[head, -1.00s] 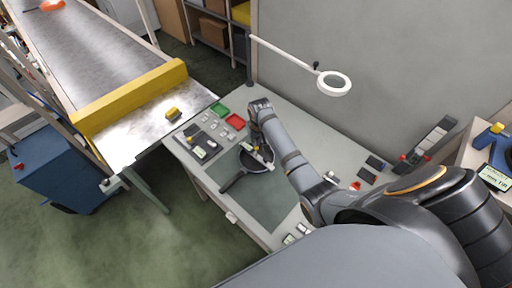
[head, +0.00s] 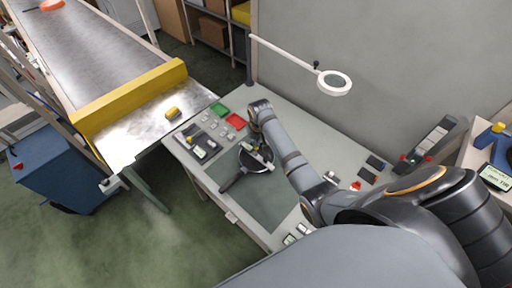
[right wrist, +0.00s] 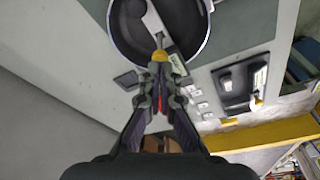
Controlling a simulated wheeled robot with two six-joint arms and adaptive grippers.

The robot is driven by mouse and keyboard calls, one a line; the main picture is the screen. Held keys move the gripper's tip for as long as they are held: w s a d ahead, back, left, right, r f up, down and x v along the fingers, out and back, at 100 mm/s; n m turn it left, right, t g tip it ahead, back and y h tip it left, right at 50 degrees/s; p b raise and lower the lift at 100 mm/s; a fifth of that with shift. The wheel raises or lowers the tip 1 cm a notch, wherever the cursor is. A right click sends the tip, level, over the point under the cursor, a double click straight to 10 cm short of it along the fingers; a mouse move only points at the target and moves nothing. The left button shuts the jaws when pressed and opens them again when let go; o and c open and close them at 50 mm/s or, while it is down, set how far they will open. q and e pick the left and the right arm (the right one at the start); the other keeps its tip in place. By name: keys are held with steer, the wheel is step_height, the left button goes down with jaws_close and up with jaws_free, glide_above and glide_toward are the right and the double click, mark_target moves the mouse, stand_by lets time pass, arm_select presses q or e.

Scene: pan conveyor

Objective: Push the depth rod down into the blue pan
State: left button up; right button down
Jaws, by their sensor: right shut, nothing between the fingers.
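The depth rod's gauge, with a yellow knob (right wrist: 160,55) and a pale bar, lies across the pan's near rim. How deep the rod's tip is cannot be told. My right gripper (right wrist: 160,70) is shut and empty, its tips close to the yellow knob; whether they touch it is unclear. In the head view my right gripper (head: 258,146) is over the pan, small and partly hidden. My left gripper is not in view.
A dark tray with small tools (head: 198,145) stands left of the pan. A white ring lamp (head: 334,82) hangs over the bench. A conveyor (head: 85,50) with a yellow barrier is at the left.

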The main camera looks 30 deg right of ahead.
mark_target(256, 148)
steer(key=shift+f+b, duration=1.1)
steer(key=shift+f, duration=1.2)
stand_by(0.5)
step_height(256, 148, up, 4)
steer(key=p, duration=0.4)
steer(key=shift+f, duration=0.1)
step_height(256, 148, up, 3)
steer(key=shift+f, duration=0.2)
steer(key=shift+r, duration=1.35)
